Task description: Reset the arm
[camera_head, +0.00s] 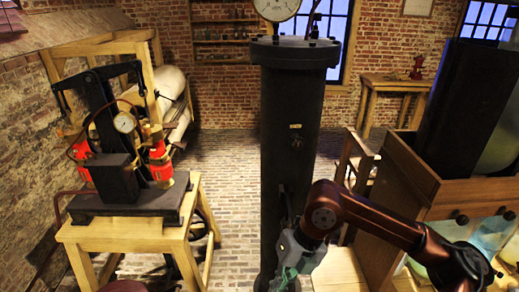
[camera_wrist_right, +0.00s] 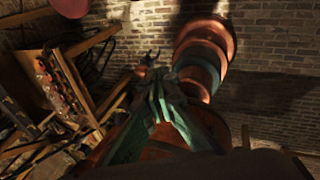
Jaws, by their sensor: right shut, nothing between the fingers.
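My right arm comes in from the right in the head view and bends down in front of the dark column (camera_head: 293,140). My right gripper (camera_head: 284,280) hangs at its end, low beside the column, partly cut off by the bottom edge. In the right wrist view the greenish fingers of the same gripper (camera_wrist_right: 152,62) are together, with nothing between them. My left gripper is not in view. Bluish glass jars (camera_head: 490,236) stand at the right under a wooden cabinet (camera_head: 440,190), partly hidden by my right arm.
A wooden stand (camera_head: 130,232) with a black apparatus (camera_head: 112,180) and red cylinders stands at the left. A small wooden table (camera_head: 393,84) is at the back right. The brick floor (camera_head: 233,160) between stand and column is clear. A gauge (camera_head: 277,8) tops the column.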

